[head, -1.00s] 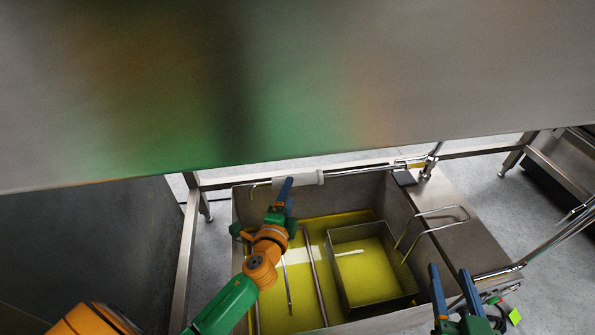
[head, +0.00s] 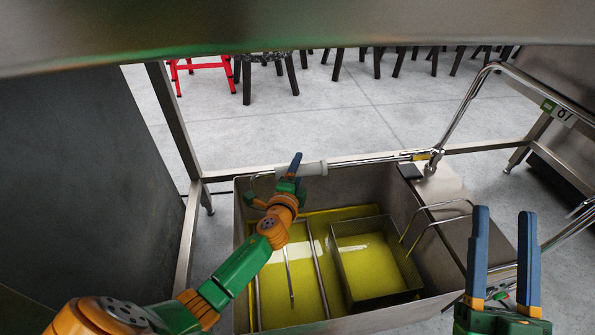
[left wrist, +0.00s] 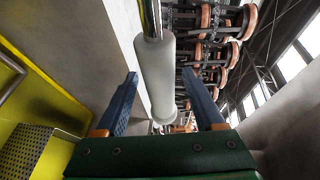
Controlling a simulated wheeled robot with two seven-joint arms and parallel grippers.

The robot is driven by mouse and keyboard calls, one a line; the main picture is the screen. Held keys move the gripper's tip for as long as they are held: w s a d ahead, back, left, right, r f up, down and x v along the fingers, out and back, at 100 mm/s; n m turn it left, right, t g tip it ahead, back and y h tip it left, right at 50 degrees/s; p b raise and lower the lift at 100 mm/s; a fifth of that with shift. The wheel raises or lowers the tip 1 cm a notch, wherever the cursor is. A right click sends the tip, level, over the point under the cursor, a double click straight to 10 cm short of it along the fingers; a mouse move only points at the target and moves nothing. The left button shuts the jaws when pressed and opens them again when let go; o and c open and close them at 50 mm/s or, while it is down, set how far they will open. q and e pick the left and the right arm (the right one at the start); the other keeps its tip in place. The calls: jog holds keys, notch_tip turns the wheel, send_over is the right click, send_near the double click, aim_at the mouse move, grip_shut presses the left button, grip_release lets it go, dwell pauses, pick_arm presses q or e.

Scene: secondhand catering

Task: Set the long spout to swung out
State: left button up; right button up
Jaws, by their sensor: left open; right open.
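The long spout (head: 375,160) is a chrome pipe with a white sleeve (head: 302,169). It runs left from its joint near the back right corner, along the back edge of the vat, and ends in a down-bent tip. My right gripper (head: 505,212) is open and empty at the lower right, away from the spout.
The steel vat (head: 385,197) holds yellow liquid, rods and a rectangular basket (head: 375,293) with a wire handle. A steel panel (head: 300,30) crosses the top. A dark panel (head: 80,150) stands left. Beyond the frame are stools (head: 205,75) and open floor.

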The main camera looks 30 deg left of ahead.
pick_arm(q)
grip_shut()
dwell(1.3)
